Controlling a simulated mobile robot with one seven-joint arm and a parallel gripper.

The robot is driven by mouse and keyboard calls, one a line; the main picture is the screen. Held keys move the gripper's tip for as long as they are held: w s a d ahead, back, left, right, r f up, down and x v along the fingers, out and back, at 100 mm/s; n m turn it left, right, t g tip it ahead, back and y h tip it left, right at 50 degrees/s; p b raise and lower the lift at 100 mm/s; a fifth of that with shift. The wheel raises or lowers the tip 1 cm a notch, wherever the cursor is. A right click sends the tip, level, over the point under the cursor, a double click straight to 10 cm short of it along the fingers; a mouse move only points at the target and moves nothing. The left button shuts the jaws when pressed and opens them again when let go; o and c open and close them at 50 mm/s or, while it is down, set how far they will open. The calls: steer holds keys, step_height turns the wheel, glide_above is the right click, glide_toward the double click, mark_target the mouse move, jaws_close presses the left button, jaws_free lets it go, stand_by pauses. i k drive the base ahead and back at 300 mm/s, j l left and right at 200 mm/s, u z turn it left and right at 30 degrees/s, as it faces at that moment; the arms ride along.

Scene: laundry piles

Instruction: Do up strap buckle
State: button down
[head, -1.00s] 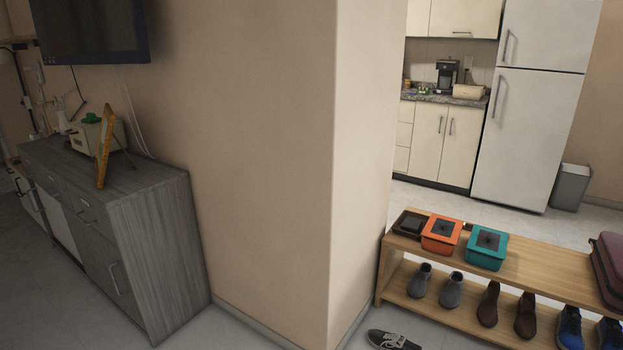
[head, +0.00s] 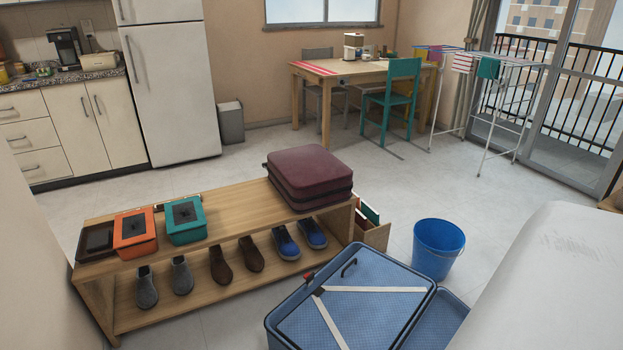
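A large blue suitcase (head: 350,315) lies on the floor at the bottom centre of the head view, with a second blue section beside it on the right. Two pale straps (head: 372,289) cross its blue patterned surface and come close together near its upper left corner. A small red and dark piece (head: 308,277) sits at that corner; I cannot tell whether it is the buckle. A dark curved handle shows near the top edge. The front of the suitcase is cut off by the picture edge. My gripper is not in view.
A wooden shoe bench (head: 232,230) stands left of the suitcase, with shoes below and boxes and a maroon case (head: 310,178) on top. A blue bucket (head: 437,250) stands behind right. A white covered surface (head: 560,280) fills the right. Floor beyond the bench is clear.

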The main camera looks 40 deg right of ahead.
mark_target(309, 278)
steer(key=i+l+z, duration=0.15)
steer(key=i+z, duration=0.15)
steer(key=z, duration=0.15)
steer(key=i+z, duration=0.25)
steer(key=z, duration=0.2)
steer(key=i+z, duration=0.3)
steer(key=z, duration=0.15)
